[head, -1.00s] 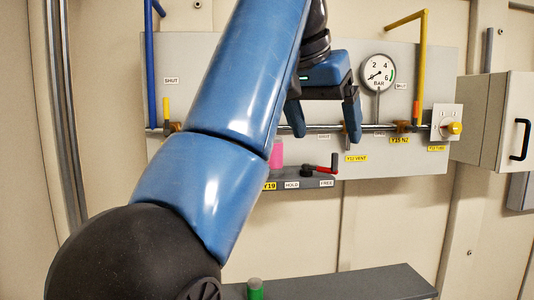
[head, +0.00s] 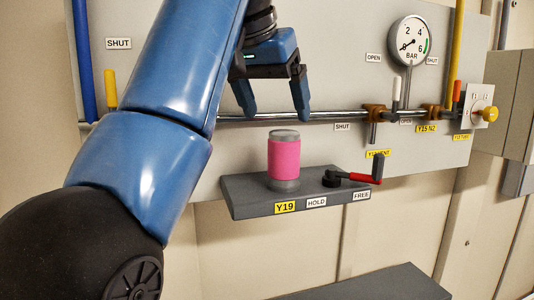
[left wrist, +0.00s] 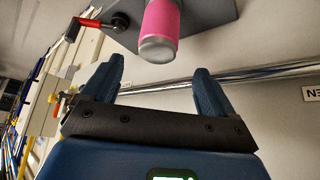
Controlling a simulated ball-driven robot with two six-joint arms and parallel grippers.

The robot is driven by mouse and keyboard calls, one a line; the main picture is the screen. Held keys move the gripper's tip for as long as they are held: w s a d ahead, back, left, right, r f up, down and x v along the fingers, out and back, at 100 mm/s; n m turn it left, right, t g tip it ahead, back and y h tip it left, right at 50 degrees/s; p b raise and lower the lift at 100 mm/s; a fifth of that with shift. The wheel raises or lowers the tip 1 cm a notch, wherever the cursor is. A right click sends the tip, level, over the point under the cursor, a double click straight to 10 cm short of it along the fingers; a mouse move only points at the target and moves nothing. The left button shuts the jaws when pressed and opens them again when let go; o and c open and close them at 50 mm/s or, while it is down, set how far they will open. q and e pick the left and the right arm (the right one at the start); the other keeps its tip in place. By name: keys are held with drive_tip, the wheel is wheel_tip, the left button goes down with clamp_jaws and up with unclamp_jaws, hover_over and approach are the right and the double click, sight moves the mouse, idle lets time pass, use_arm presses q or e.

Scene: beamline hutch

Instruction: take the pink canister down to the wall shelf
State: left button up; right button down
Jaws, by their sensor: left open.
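The pink canister (head: 284,160) has grey ends and stands upright on a grey ledge (head: 245,200) labelled Y19, HOLD and FREE. My left gripper (head: 275,115) is open and empty, its fingers pointing down just above the canister's top in the head view. In the left wrist view the canister (left wrist: 160,25) shows beyond and between the open fingers (left wrist: 158,68), apart from them. A dark grey shelf (head: 370,285) is at the bottom of the head view, below the ledge, partly cut off. My right gripper is not in view.
A red-handled lever (head: 362,178) sits on the ledge, right of the canister. A metal pipe (head: 340,115) with valves runs behind my fingers. A pressure gauge (head: 410,42) and a yellow knob (head: 491,114) are on the panel. The visible top of the lower shelf is bare.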

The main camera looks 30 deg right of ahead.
sight(283, 132)
use_arm(q)
drive_tip(key=shift+s+d+f, duration=0.4)
drive_tip(key=shift+s+f, duration=0.05)
drive_tip(key=shift+f, duration=0.15)
drive_tip(key=shift+s+d+f, duration=0.35)
drive_tip(key=shift+s+f, duration=0.05)
drive_tip(key=shift+f, duration=0.2)
drive_tip(key=shift+w+d+f+b, duration=0.2)
drive_tip(key=shift+w+d+f, duration=0.05)
drive_tip(key=shift+w+f, duration=0.4)
drive_tip(key=shift+w+d+f+b, duration=0.2)
drive_tip(key=shift+w+f, duration=0.35)
drive_tip(key=shift+w, duration=0.05)
drive_tip(key=f, duration=0.2)
drive_tip(key=shift+w+d+f, duration=0.25)
drive_tip(key=shift+d+f, duration=0.45)
drive_tip(key=shift+f, duration=0.15)
drive_tip(key=shift+w+f, duration=0.25)
drive_tip(key=shift+w, duration=0.1)
drive_tip(key=shift+s+r, duration=0.1)
drive_tip(key=c, duration=1.2)
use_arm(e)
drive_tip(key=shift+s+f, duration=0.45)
use_arm(q)
drive_tip(key=shift+r, duration=0.2)
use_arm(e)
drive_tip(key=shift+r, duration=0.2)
